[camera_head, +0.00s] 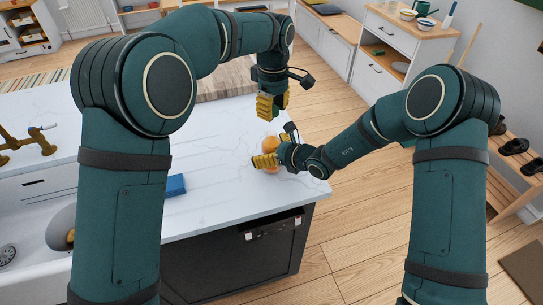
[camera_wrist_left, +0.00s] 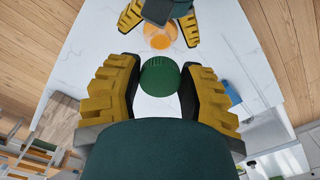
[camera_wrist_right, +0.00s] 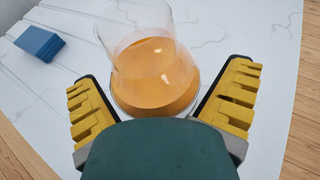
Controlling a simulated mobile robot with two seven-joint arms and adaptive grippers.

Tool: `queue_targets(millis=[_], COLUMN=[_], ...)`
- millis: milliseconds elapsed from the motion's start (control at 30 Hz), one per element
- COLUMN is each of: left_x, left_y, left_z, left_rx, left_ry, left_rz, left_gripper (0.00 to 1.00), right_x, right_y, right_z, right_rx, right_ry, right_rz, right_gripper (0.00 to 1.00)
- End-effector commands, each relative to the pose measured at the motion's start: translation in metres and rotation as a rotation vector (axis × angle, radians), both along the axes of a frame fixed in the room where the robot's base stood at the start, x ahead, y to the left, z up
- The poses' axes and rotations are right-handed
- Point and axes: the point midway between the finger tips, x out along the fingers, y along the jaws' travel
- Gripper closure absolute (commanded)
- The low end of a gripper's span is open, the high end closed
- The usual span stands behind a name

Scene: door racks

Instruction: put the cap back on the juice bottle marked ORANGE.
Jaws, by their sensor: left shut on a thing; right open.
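A clear bottle (camera_wrist_right: 150,70) with orange juice in its lower part stands on the white counter near its corner. It also shows in the head view (camera_head: 270,142) and the left wrist view (camera_wrist_left: 160,36). No ORANGE marking can be read. My right gripper (camera_head: 268,161) is open, with one finger on either side of the bottle; contact cannot be told. My left gripper (camera_head: 268,107) is shut on a ribbed green cap (camera_wrist_left: 160,77) and holds it above the counter, higher than the bottle. The cap is hidden in the head view.
The white marble counter (camera_head: 215,135) is mostly clear around the bottle. A blue block (camera_head: 175,185) lies on it to the left, also in the right wrist view (camera_wrist_right: 38,43). A sink (camera_head: 30,230) and brass tap (camera_head: 28,143) are at the far left. Wooden floor lies right.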

Motion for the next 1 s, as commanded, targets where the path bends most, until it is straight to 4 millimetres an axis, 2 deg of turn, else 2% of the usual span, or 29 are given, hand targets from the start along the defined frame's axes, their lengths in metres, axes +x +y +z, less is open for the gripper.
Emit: queue_targets(millis=[333, 367, 500, 567, 600, 767, 1000], left_x=[0.000, 0.000, 0.000, 0.000, 0.000, 0.000, 0.000], left_y=[0.000, 0.000, 0.000, 0.000, 0.000, 0.000, 0.001], left_z=[0.000, 0.000, 0.000, 0.000, 0.000, -0.001, -0.030], left_rx=[0.000, 0.000, 0.000, 0.000, 0.000, 0.001, -0.007], left_ry=[0.000, 0.000, 0.000, 0.000, 0.000, 0.001, 0.013], left_rz=[0.000, 0.000, 0.000, 0.000, 0.000, 0.000, 0.001], left_gripper=[0.68, 0.68, 0.68, 0.68, 0.68, 0.68, 0.68], right_x=[0.002, 0.002, 0.002, 0.001, 0.001, 0.002, 0.002], right_y=[0.002, 0.002, 0.002, 0.002, 0.002, 0.002, 0.002], right_z=[-0.001, -0.001, -0.001, -0.001, -0.001, -0.001, -0.001], right_rx=[0.000, 0.000, 0.000, 0.000, 0.000, 0.000, 0.001], right_ry=[0.000, 0.000, 0.000, 0.000, 0.000, 0.000, -0.001], right_rz=[0.000, 0.000, 0.000, 0.000, 0.000, 0.000, 0.000], right_gripper=[0.01, 0.08, 0.57, 0.78, 0.83, 0.83, 0.83])
